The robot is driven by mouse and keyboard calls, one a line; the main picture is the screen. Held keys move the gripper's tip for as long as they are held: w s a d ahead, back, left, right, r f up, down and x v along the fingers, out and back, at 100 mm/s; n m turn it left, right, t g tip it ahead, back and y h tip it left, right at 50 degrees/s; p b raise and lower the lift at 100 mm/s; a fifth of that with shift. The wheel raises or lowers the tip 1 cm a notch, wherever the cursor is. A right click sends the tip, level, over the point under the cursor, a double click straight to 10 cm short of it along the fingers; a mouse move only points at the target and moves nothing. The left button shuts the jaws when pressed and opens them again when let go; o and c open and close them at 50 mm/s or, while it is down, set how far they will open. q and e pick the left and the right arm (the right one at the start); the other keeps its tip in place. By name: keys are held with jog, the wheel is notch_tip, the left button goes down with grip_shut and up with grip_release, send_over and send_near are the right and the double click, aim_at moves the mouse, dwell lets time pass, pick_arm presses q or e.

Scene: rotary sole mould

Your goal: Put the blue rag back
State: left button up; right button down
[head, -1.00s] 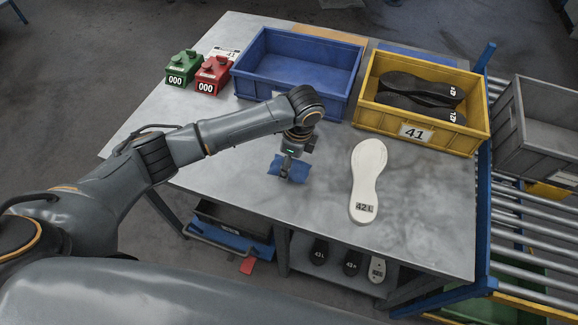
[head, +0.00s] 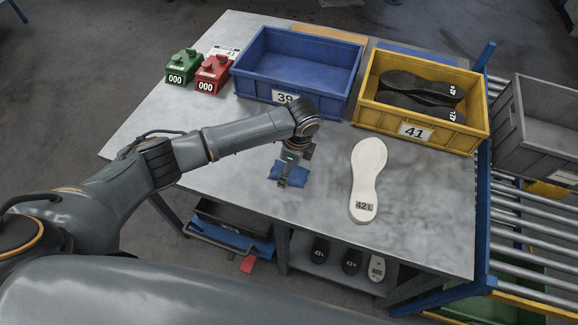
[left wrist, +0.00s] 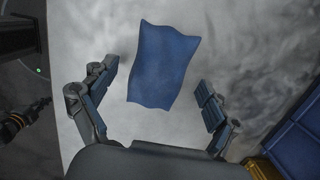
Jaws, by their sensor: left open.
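The blue rag (head: 299,177) lies flat on the grey metal table, left of the white sole. My left gripper (head: 283,184) points down over the rag and hides its middle in the head view. In the left wrist view the rag (left wrist: 163,65) lies spread out, slightly wavy, between and beyond the two fingers of my left gripper (left wrist: 155,76). The fingers are wide apart with nothing held. I cannot tell how high they are above the table.
A blue crate marked 39 (head: 300,96) and a yellow crate marked 41 (head: 420,130) with dark soles stand at the back. A white sole (head: 366,175) lies to the right. Green (head: 181,66) and red (head: 213,72) counters stand at back left. The table's front is clear.

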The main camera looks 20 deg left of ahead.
aim_at(295, 173)
pick_arm(q)
notch_tip(295, 173, up, 12)
jog(key=d+b, duration=0.1)
jog(key=shift+d+r, duration=0.15)
jog(key=shift+d, duration=0.25)
jog(key=shift+s, duration=0.1)
dwell(0.4)
